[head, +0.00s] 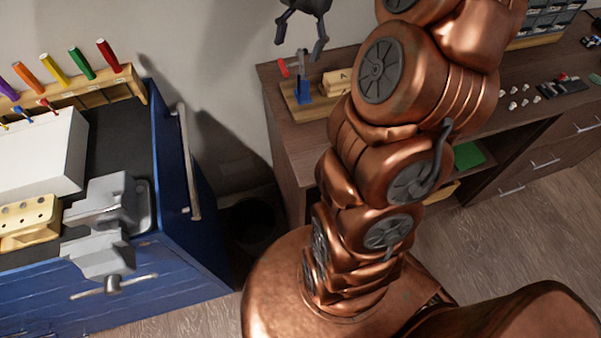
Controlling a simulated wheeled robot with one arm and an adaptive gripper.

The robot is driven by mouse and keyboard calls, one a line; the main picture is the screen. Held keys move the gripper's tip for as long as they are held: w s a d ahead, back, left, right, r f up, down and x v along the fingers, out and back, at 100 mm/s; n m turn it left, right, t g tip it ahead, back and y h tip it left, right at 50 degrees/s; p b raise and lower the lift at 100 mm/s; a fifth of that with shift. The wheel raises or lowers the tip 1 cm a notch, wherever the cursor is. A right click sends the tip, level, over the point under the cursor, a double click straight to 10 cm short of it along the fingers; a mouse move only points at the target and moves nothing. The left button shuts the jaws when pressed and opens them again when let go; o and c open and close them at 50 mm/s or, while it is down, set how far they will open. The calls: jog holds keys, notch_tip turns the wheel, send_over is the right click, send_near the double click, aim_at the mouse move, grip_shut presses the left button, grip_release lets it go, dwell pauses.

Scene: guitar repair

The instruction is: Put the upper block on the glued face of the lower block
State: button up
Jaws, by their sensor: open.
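A pale wooden block marked "A" (338,84) sits on a wooden board (300,112) at the left end of the brown cabinet. My arm partly hides this area, and I cannot tell whether it is one block or two, or see any glue. My gripper (300,42) is at the top of the head view, above and left of the block, with its dark fingers apart and nothing between them. It appears well above the board.
A small blue and red device (302,84) stands on the board beside the block. A blue workbench (165,285) with a grey vise (105,225), a drilled wooden block (28,222) and coloured-handled tools is at left. Small parts (520,98) lie on the cabinet at right.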

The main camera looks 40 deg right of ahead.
jog(key=s+a+f+n+g+h, duration=0.25)
jog(key=s+a+n, duration=0.75)
jog(key=s+a, duration=0.6)
jog(key=s+a+f+n+h, duration=0.1)
jog(key=s+f+n, duration=0.2)
jog(key=s, duration=0.5)
jog(key=shift+a+f+t, duration=0.3)
jog(key=shift+f+t, duration=0.05)
jog(key=shift+f, duration=0.35)
jog(key=shift+d, duration=0.15)
